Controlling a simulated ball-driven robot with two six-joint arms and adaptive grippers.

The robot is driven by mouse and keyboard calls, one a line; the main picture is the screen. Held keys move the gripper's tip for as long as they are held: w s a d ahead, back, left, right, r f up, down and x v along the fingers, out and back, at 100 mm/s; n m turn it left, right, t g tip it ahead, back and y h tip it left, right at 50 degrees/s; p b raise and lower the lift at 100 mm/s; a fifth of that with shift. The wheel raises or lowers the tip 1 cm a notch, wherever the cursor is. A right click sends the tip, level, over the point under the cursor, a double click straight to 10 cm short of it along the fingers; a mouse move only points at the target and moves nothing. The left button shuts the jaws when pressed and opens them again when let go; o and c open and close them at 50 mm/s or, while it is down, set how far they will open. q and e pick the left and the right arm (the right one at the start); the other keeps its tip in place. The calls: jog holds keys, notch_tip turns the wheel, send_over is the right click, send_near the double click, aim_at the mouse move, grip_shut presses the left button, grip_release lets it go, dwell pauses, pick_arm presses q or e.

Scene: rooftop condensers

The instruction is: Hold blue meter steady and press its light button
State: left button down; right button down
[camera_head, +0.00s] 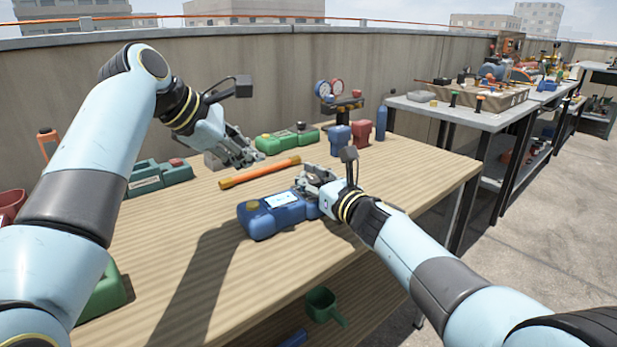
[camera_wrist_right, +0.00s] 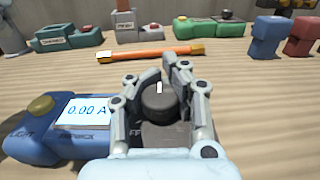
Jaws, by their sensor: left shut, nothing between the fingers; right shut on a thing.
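The blue meter (camera_head: 275,218) lies on the wooden table, screen up. In the right wrist view the blue meter (camera_wrist_right: 60,148) shows a lit screen (camera_wrist_right: 86,111) reading 0.00 A. A yellow button (camera_wrist_right: 40,105) sits left of the screen, above the word LIGHT. My right gripper (camera_head: 312,178) is shut on the meter's right end. In the wrist view its fingers (camera_wrist_right: 156,85) stand on both sides of the dark round dial (camera_wrist_right: 160,104). My left gripper (camera_head: 248,157) is shut and empty above the table, behind and left of the meter.
An orange rod (camera_head: 260,172) lies behind the meter. A teal device (camera_head: 158,178), green device (camera_head: 287,139), blue block (camera_head: 340,139) and red block (camera_head: 362,133) stand farther back. A parapet (camera_head: 270,75) runs behind. Bare tabletop (camera_head: 200,260) lies left of the meter.

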jog(key=shift+s+f, duration=0.1)
jog(key=shift+f, duration=0.15)
jog(key=c, duration=0.5)
grip_release()
jog(key=shift+r, duration=0.15)
jog(key=shift+c, duration=0.2)
jog(key=shift+d, duration=0.1)
jog(key=shift+s+d+p, duration=0.15)
jog(key=shift+s+p, duration=0.1)
jog(key=shift+p, duration=0.15)
jog(key=p+v, duration=0.3)
jog(key=v, duration=0.4)
jog(key=shift+s+d+r+p, duration=0.1)
jog(key=shift+s+r+p, duration=0.1)
jog(key=shift+p, duration=0.2)
jog(key=shift+s+d+f, duration=0.1)
jog(key=shift+s+d, duration=0.1)
jog(key=shift+s, duration=0.15)
pick_arm(q)
notch_tip(320, 180, up, 6)
jog(key=shift+f, duration=0.1)
